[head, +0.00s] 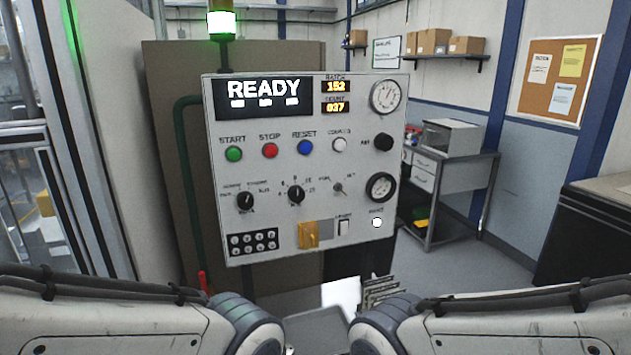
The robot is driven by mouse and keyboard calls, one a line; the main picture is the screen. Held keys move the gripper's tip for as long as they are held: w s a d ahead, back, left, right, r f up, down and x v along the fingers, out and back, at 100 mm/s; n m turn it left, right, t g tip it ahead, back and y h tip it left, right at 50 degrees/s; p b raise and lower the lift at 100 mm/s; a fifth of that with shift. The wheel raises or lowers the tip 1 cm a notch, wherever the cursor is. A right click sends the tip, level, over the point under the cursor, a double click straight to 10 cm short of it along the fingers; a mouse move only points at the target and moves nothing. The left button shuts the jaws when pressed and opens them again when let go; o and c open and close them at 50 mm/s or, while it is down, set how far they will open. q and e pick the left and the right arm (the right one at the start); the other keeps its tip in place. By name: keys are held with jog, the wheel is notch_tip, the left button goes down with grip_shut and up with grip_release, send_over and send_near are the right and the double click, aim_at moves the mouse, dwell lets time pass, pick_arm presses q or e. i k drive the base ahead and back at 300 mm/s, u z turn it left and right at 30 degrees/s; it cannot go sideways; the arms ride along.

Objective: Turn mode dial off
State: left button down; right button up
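A light grey control panel (318,180) stands upright ahead of me. On its lower left is a black rotary dial (245,201), with small blurred labels around it and a word beneath that looks like the mode label. I cannot read which mark its pointer is on. A second black dial (296,195) with a numbered scale sits to its right. My two arms come in along the bottom edge, below the panel and apart from it. Neither gripper shows, and nothing touches the dials.
The panel also carries a READY screen (263,98), green (234,154), red (270,151) and blue (305,147) buttons, two gauges, a small switch (338,188) and a yellow latch (309,235). A workbench (455,185) stands behind right. The space before the panel's face looks clear.

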aim_at(246, 200)
jog(key=z, duration=1.05)
jog(key=k, duration=0.95)
jog(key=u, duration=1.1)
jog(key=i, duration=0.5)
jog(key=z, duration=0.05)
